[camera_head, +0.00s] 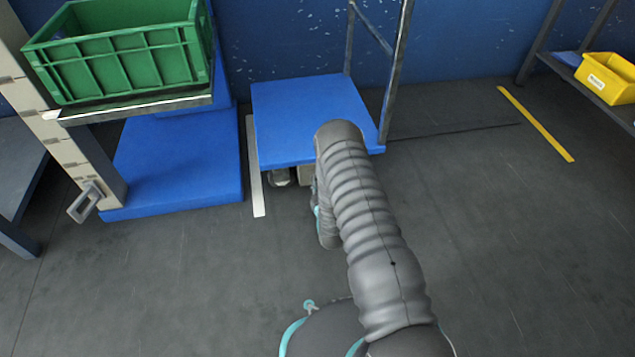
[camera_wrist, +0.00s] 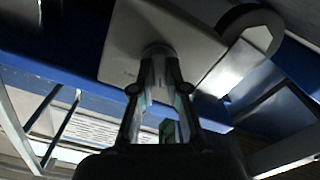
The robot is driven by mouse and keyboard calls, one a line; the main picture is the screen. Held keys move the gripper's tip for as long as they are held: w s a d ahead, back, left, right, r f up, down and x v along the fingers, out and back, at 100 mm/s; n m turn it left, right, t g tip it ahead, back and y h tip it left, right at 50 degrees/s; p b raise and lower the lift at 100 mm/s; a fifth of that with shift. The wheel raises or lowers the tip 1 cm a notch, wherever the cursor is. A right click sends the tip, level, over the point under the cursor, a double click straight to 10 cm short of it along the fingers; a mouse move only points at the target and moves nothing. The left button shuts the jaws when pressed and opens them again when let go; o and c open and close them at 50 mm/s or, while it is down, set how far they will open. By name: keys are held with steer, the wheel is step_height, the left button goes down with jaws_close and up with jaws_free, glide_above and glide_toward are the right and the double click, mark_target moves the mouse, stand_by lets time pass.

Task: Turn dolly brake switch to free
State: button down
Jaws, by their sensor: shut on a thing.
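The dolly (camera_head: 290,105) has a blue deck and a grey upright frame at its back right. A caster (camera_head: 280,178) shows under its front edge, and part of a beige housing (camera_head: 305,175) beside it is mostly covered by my arm. In the wrist view the beige plate (camera_wrist: 190,35) of the brake switch fills the upper middle, with a dark round knob at its lower part, between my fingertips. My gripper (camera_wrist: 159,60) is shut on that knob, whose setting I cannot read. The head view hides my gripper behind my arm.
A wheel (camera_wrist: 258,30) stands right of the plate in the wrist view. Left of the dolly is a blue platform (camera_head: 175,165) below a green crate (camera_head: 120,60) on a shelf. A yellow bin (camera_head: 608,78) sits on a rack at right. The floor at right is clear.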

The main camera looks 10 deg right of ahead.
stand_by(0.3)
steer(key=c, duration=1.2)
jaws_free()
steer(key=shift+s, duration=0.1)
steer(key=s, duration=1.2)
